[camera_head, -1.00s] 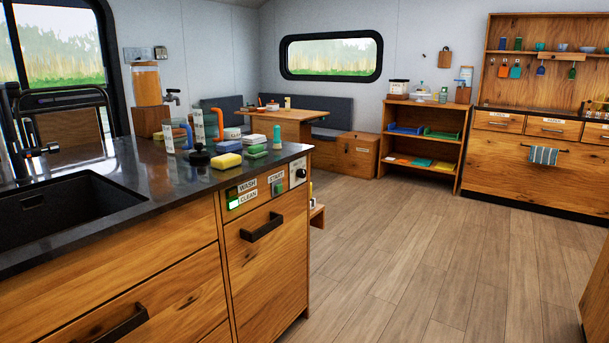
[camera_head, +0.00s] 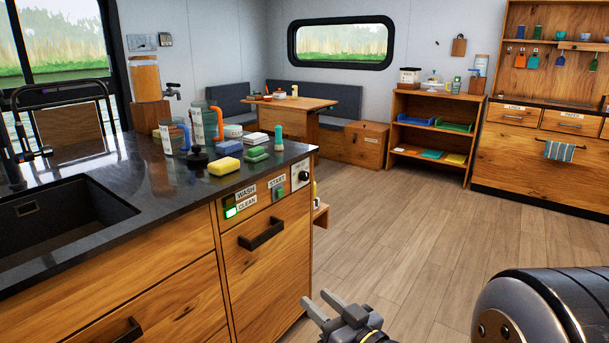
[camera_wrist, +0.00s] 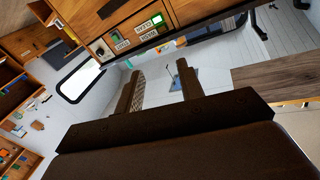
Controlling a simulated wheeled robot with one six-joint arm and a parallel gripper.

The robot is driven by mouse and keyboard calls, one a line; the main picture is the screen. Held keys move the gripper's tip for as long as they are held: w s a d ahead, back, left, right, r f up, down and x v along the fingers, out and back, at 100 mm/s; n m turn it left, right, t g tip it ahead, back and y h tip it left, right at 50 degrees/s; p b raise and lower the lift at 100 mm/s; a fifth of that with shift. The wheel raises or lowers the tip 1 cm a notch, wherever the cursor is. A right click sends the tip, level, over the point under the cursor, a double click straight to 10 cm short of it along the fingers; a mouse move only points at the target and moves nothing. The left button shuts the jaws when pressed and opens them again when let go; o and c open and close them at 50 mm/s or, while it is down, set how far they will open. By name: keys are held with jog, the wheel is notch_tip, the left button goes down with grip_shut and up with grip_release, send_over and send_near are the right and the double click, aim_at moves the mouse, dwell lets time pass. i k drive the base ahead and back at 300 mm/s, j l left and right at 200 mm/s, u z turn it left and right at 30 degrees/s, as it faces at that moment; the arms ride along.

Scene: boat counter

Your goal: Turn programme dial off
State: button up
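The programme dial (camera_head: 303,176) is a small dark knob on a white plate at the right end of the dishwasher's control strip. Its pointer setting is too small to read. Left of it are a green START button (camera_head: 278,194) and the WASH/CLEAN indicator panel (camera_head: 231,207), with the CLEAN light lit green. My gripper (camera_head: 316,303) is low in front of the dishwasher, below and apart from the dial, with its fingers spread and empty. In the wrist view the two fingers (camera_wrist: 158,88) are apart, and the control panel (camera_wrist: 133,36) shows upside down beyond them.
A black handle (camera_head: 261,234) sticks out from the dishwasher front (camera_head: 270,265). On the dark counter above stand a yellow sponge (camera_head: 225,166), a black knobbed lid (camera_head: 197,157), and clear jugs (camera_head: 205,124). The wooden floor (camera_head: 420,240) to the right is open.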

aim_at(303, 175)
jog(key=i+l+u, duration=0.3)
jog(key=i+l, duration=0.4)
jog(key=i, duration=0.2)
jog(key=i+l+u, duration=0.25)
jog(key=i+l, duration=0.6)
jog(key=l, duration=0.1)
